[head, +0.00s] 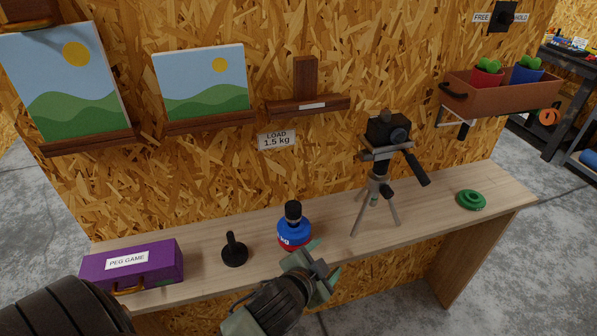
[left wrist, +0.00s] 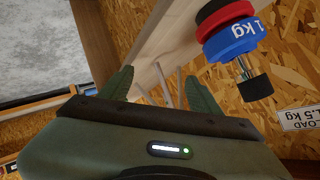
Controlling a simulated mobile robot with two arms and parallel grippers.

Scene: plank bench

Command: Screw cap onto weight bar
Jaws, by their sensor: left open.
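The weight bar stands upright on the bench with a blue plate (head: 294,232) and a red plate below it. In the left wrist view the blue plate (left wrist: 236,40) reads 1 kg, and a short silvery rod (left wrist: 243,68) sticks out of it. A black cylindrical cap (head: 293,209) is at the rod's end; it also shows in the left wrist view (left wrist: 256,89). I cannot tell how far it is screwed on. My left gripper (head: 314,268) is open and empty, in front of the weight bar, its fingers apart from it. My right gripper is not in view.
A black disc with an upright handle (head: 234,253) and a purple peg game box (head: 125,266) are to the left. A tripod with a camera (head: 380,170) stands to the right, then a green disc (head: 471,200). A "LOAD 1.5 kg" sign (head: 277,140) is on the wall.

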